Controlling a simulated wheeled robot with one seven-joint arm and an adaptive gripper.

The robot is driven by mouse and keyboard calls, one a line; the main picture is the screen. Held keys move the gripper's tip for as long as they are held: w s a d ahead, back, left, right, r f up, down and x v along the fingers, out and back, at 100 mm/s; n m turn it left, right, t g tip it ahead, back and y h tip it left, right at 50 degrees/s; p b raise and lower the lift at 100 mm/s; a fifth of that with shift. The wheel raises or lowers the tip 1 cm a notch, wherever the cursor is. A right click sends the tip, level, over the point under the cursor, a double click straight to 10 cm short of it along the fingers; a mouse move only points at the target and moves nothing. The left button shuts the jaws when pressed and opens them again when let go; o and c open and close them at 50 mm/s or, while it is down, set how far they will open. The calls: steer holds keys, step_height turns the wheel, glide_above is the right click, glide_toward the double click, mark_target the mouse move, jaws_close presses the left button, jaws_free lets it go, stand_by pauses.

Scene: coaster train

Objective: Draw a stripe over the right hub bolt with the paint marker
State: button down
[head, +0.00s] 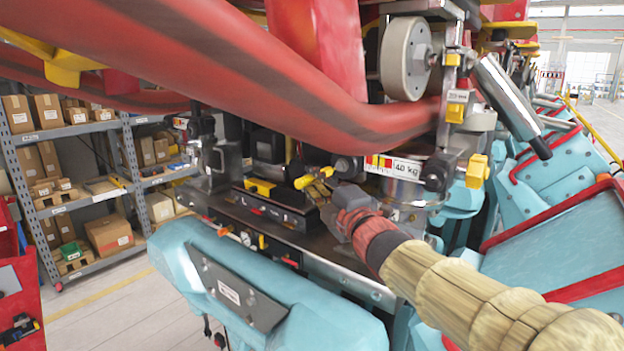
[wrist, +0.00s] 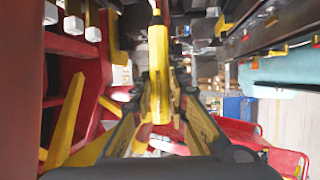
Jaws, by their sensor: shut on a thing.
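My gripper (head: 342,206) reaches in from the lower right of the head view, over the dark rail of the train's undercarriage. In the wrist view my gripper (wrist: 160,92) is shut on the yellow paint marker (wrist: 158,60), which stands upright in the picture between the fingers. A small yellow piece just beyond the fingers in the head view looks like the marker (head: 313,178). A pale wheel (head: 405,58) with a metal hub (head: 423,57) is above and to the right of my gripper, apart from it. I cannot tell which bolt is the right hub bolt, and no stripe is distinguishable.
A thick red tube (head: 250,75) crosses above my gripper. A teal body part (head: 270,300) lies below, with teal and red seats (head: 570,240) at the right. Shelves of boxes (head: 85,170) stand at the left. Open floor (head: 110,295) shows at the lower left.

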mark_target(305, 185)
steer(key=shift+w+d, duration=0.3)
steer(key=shift+d, duration=0.35)
stand_by(0.4)
steer(key=shift+b, duration=0.35)
steer(key=shift+w+d, duration=0.2)
steer(key=shift+w, duration=0.1)
stand_by(1.1)
steer(key=shift+w+a+b, duration=0.2)
steer(key=shift+a+b, duration=0.1)
steer(key=shift+b, duration=0.05)
stand_by(0.4)
steer(key=shift+s+a+b, duration=0.8)
steer(key=shift+s+b, duration=0.2)
steer(key=shift+b, duration=0.1)
steer(key=shift+s+a+b, duration=0.75)
steer(key=shift+s+b, duration=0.25)
steer(key=shift+b, duration=0.05)
steer(key=shift+d, duration=0.1)
